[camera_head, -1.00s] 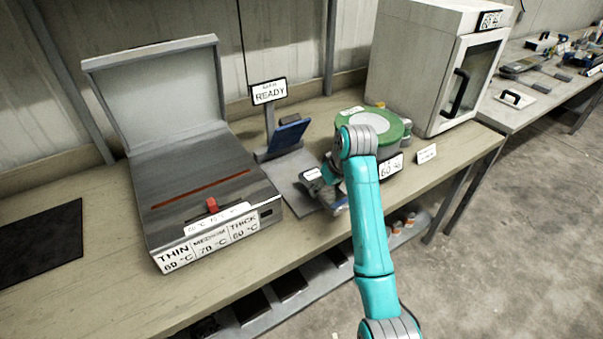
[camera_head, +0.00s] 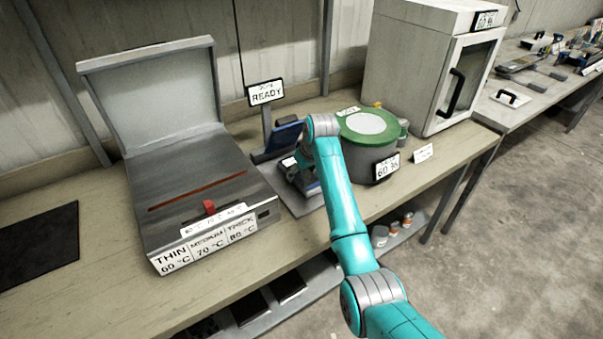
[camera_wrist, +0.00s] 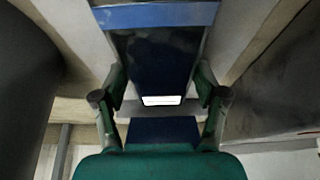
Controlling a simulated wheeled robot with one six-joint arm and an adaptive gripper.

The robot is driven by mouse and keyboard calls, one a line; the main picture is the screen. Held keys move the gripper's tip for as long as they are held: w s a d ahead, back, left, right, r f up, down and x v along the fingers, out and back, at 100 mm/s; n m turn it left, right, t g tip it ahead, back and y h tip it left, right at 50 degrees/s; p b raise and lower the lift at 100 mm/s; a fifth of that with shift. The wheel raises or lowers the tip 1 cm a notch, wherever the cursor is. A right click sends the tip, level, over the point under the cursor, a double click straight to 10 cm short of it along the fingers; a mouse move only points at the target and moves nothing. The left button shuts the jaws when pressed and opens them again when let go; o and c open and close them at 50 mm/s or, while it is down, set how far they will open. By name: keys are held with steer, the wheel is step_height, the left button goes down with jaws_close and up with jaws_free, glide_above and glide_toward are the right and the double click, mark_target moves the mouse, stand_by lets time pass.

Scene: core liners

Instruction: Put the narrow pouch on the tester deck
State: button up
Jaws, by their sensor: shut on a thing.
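The tester is a grey deck plate (camera_head: 283,188) with a tilted blue part (camera_head: 283,137) and a post with a READY sign (camera_head: 266,92). My gripper (camera_head: 303,178) is low over the deck, partly hidden by my wrist. In the wrist view my gripper's fingers (camera_wrist: 160,95) stand on both sides of a dark, narrow panel with a white label, which looks like the pouch (camera_wrist: 158,65). A blue band crosses its far end; I cannot tell whether it belongs to the pouch or the tester. Whether the pouch touches the deck is unclear.
A sealer with an open lid (camera_head: 205,170) stands left of the deck. A round green-topped drum (camera_head: 372,150) is close on the right, with a white oven (camera_head: 430,70) behind it. The bench front (camera_head: 120,315) and a dark mat (camera_head: 38,245) are at left.

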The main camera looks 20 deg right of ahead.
steer(key=shift+f, duration=0.2)
steer(key=shift+f, duration=0.15)
steer(key=o, duration=1.3)
steer(key=v, duration=1.2)
